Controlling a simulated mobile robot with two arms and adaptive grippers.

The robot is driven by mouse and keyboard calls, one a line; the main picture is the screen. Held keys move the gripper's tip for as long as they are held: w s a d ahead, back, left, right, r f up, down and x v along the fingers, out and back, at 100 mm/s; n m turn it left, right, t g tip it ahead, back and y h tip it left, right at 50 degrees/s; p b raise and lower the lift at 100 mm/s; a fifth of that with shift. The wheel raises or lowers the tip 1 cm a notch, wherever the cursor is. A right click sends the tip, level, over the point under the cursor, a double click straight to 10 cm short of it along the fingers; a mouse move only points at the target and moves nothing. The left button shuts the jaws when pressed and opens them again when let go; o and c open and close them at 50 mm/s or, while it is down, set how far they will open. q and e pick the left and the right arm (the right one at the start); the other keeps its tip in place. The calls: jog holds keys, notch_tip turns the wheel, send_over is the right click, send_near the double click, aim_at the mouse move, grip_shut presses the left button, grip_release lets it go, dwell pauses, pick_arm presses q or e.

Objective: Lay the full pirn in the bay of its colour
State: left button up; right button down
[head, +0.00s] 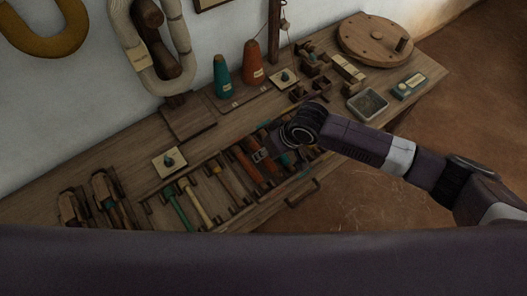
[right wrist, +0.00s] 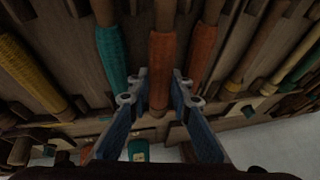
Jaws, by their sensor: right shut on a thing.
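My right gripper (right wrist: 158,88) has its two blue fingers closed on an orange-brown pirn (right wrist: 159,60) that runs up the middle of the right wrist view. Another orange pirn (right wrist: 203,50) lies beside it on the right, and a teal pirn (right wrist: 112,58) beside it on the left. A yellow-wound pirn (right wrist: 32,75) is at the far left. In the head view my right arm covers part of the slotted tray, and orange pirns (head: 245,163) show left of the gripper. I cannot tell how high the held pirn is above its bay. My left gripper is out of view.
A green pirn (head: 178,208) and a yellow one (head: 198,203) lie at the tray's left. Teal (head: 221,76) and orange (head: 253,63) cones stand at the back. A round wooden disc (head: 375,38) and a glass-like dish (head: 367,103) are on the right.

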jog(key=c, duration=1.7)
grip_release()
jog(key=shift+o, duration=0.5)
jog(key=shift+o, duration=1.2)
notch_tip(320, 180, up, 8)
jog(key=p, duration=0.9)
jog(key=shift+r, duration=0.1)
